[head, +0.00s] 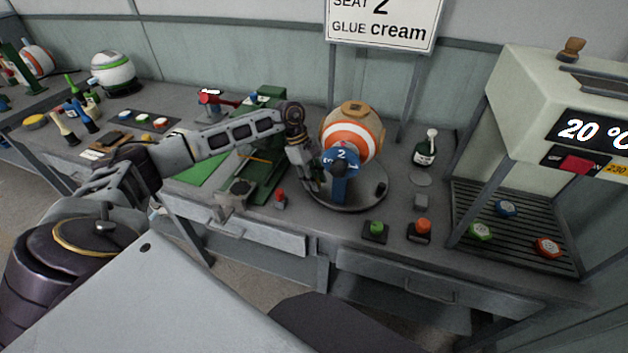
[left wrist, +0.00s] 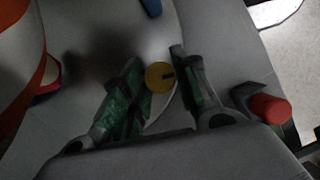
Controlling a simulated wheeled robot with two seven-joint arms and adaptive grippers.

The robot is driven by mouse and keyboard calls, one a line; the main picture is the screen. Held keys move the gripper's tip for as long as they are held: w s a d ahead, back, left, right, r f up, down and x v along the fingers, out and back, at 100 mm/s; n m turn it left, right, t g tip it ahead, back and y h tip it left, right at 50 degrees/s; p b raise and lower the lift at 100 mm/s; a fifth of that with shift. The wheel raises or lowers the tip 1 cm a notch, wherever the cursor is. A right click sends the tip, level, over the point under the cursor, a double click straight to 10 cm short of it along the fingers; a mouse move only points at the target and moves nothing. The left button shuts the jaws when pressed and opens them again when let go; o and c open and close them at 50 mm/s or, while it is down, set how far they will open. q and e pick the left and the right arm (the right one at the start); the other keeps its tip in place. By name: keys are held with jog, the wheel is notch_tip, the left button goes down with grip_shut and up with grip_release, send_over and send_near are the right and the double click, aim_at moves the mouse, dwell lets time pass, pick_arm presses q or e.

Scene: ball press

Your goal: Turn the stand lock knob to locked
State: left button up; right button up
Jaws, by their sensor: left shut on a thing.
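The stand is a round grey disc (head: 350,203) on the bench, carrying an orange, white and cream ball (head: 352,132). A blue post with numbers (head: 341,172) stands at its front. My left gripper (head: 313,184) points down at the disc's left edge. In the left wrist view a yellow round knob (left wrist: 159,76) with a dark mark is between the fingertips of my left gripper (left wrist: 158,80), which is shut on it. In the head view the gripper hides the knob. Whether the dark mark points to locked cannot be told. My right gripper is not in view.
A red button (head: 280,197) stands left of the gripper; it also shows in the left wrist view (left wrist: 270,108). Green (head: 376,227) and orange (head: 423,225) buttons are in front. A green press (head: 262,165) is left. A bottle (head: 426,149) and a machine (head: 560,110) are right.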

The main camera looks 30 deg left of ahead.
pick_arm(q)
jog(key=o, duration=1)
jog(key=v, duration=1.2)
